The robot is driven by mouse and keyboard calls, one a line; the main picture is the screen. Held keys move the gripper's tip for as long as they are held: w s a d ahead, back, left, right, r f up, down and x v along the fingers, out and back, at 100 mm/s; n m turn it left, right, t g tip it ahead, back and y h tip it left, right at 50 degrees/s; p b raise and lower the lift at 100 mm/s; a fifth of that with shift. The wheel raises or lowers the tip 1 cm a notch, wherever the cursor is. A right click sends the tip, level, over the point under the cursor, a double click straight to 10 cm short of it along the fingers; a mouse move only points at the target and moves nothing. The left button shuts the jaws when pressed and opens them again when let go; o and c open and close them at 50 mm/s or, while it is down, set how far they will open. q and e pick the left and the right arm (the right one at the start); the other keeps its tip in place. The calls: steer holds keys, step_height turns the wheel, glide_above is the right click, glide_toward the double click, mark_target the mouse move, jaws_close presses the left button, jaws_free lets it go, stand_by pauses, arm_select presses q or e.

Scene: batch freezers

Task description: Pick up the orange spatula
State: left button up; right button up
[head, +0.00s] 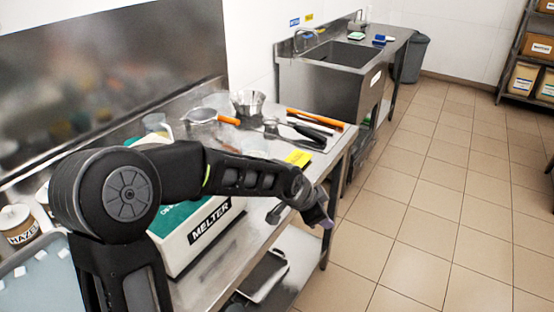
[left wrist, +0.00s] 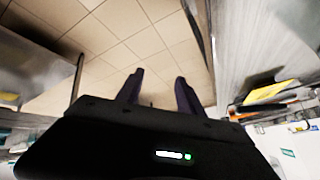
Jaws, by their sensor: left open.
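A long orange tool (head: 316,118), which looks like the orange spatula, lies at the far right end of the steel table (head: 338,150), beside several dark-handled tools (head: 305,131). My left arm reaches across the table from the left. My left gripper (head: 322,220) points down to the right, just past the table's front edge, well short of the orange tool. In the left wrist view the gripper (left wrist: 159,88) is open and empty over floor tiles. Orange there (left wrist: 258,112) shows at the right, blurred, and I cannot tell which tool it is. My right gripper is out of view.
A white box marked MELTER (head: 210,223) stands under my arm. A yellow item (head: 298,158), a metal bowl (head: 248,102) and a strainer (head: 200,114) with an orange handle lie on the table. A lower shelf holds a dark tray (head: 264,275). The floor at right is clear.

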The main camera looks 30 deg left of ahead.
arm_select(q)
steer(key=s+d+f+n+g+h, duration=0.1)
steer(key=s+d+f+n, duration=0.2)
steer(key=f, duration=0.3)
steer(key=s+d+f+n, duration=0.2)
steer(key=d+f, duration=0.1)
steer(key=f, duration=0.3)
steer(key=s+d+f+n+g, duration=0.2)
steer(key=s+f+n, duration=0.1)
steer(key=s+f, duration=0.6)
steer(key=s+d+f+n+g, duration=0.3)
steer(key=s+f, duration=0.7)
steer(key=s, duration=0.7)
steer(key=shift+d+h, duration=0.3)
steer(key=shift+c, duration=0.2)
